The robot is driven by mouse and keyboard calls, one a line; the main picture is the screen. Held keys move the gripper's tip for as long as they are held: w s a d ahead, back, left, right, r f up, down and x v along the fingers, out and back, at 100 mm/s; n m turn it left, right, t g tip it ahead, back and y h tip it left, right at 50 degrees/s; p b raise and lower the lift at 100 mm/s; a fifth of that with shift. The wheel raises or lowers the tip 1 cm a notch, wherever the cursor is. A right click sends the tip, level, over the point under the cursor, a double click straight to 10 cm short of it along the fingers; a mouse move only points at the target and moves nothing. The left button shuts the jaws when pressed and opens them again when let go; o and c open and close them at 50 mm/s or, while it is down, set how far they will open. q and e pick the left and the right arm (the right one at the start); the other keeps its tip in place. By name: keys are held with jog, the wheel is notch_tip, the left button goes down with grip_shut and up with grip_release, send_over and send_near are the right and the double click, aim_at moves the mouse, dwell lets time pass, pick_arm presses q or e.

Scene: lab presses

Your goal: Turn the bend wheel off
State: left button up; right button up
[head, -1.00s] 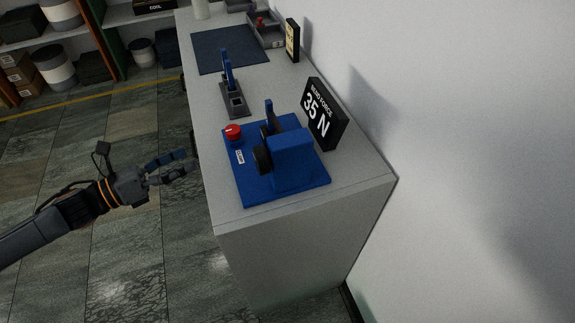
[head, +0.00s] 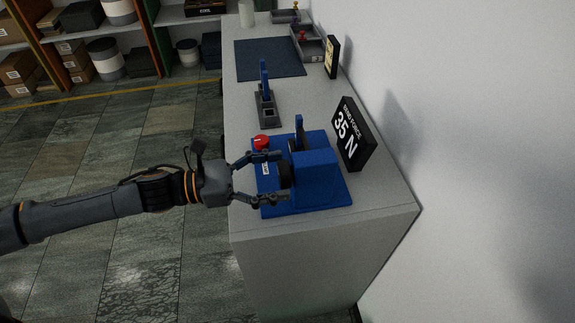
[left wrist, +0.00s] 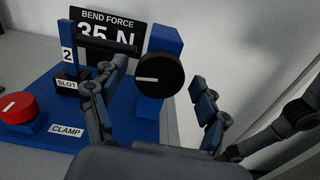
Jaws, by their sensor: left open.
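The bend wheel is a black round knob (left wrist: 160,75) with a white line, on the blue upright block of the press (head: 318,172). In the left wrist view the line lies nearly level, from the rim at left toward the middle. My left gripper (head: 282,178) is open, with its fingers reaching over the blue base on either side of the wheel. In the left wrist view the wheel sits between and beyond the two fingers, and I see no clear contact. In the head view the wheel is partly hidden. My right gripper is not in view.
A red clamp knob (left wrist: 16,106) sits at the base's left corner. A black "BEND FORCE 35 N" sign (head: 353,133) stands behind the press, by the wall. A grey fixture with a blue upright (head: 266,107) and a dark mat (head: 270,59) lie farther along the counter.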

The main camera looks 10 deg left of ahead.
pick_arm(q)
jog(key=shift+x, duration=1.3)
jog(key=c, duration=1.2)
jog(key=shift+n, duration=1.4)
jog(key=o, duration=1.2)
jog(key=v, duration=1.2)
jog(key=shift+a, duration=0.1)
